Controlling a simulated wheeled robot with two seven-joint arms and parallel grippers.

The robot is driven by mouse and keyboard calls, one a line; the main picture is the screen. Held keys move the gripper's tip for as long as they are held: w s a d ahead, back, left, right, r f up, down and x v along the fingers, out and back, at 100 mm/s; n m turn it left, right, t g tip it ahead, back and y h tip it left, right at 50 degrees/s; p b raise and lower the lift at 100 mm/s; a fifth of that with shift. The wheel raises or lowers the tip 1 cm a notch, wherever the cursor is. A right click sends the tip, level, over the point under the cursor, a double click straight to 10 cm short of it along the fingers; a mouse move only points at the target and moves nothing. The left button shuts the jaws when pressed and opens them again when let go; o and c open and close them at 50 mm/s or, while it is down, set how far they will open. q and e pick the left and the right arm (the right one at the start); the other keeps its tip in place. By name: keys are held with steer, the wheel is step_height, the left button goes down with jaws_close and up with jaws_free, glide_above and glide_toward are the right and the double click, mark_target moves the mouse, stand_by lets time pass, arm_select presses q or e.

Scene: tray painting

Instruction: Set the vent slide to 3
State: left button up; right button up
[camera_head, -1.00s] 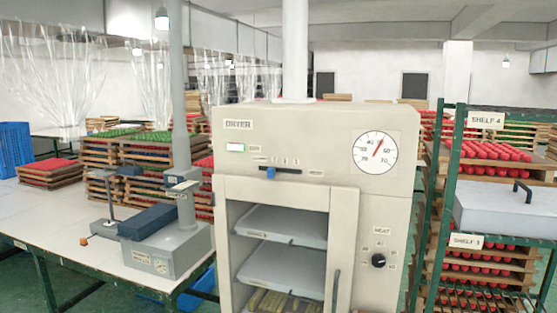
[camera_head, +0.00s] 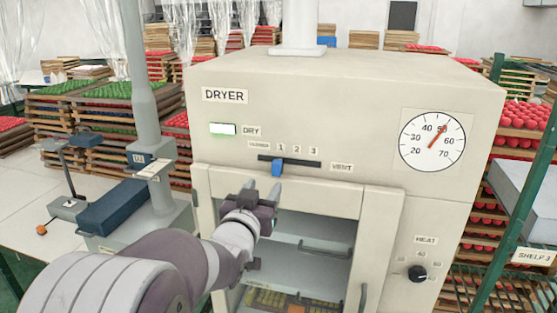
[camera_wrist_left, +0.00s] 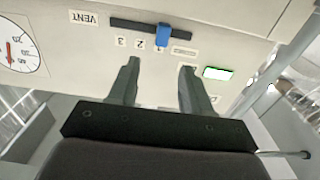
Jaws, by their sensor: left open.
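The vent slide is a dark horizontal slot (camera_head: 305,163) on the front of the beige dryer (camera_head: 230,140), with a blue knob (camera_head: 277,168). The knob sits at the 1 mark, left of marks 2 and 3. My left gripper (camera_head: 261,187) is open and empty, just below the knob. In the left wrist view, which is upside down, the blue knob (camera_wrist_left: 162,36) lies beyond and between the two fingertips (camera_wrist_left: 160,66), apart from them. My right gripper is not in view.
Below the slide, the dryer's door frame (camera_head: 300,192) surrounds grey trays inside. A dial gauge (camera_head: 432,140) and a heat knob (camera_head: 417,273) are on the right of the dryer. A table with a scale stands left; a green shelf rack (camera_head: 525,200) stands right.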

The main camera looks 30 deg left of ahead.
mark_target(276, 168)
arm_select(q)
steer(key=p+x, duration=0.1)
steer(key=x, duration=0.2)
steer(key=p+x, duration=0.2)
steer(key=x, duration=0.2)
steer(key=p+x, duration=0.1)
steer(key=x, duration=0.3)
steer(key=shift+s+a+f, duration=0.1)
steer(key=shift+a+f, duration=0.2)
steer(key=shift+w+p, duration=0.4)
steer(key=shift+p, duration=0.05)
steer(key=shift+w+r, duration=0.1)
steer(key=shift+w, duration=0.15)
steer(key=shift+w+a+f, duration=0.1)
steer(key=shift+f, duration=0.1)
steer(key=shift+c, duration=0.3)
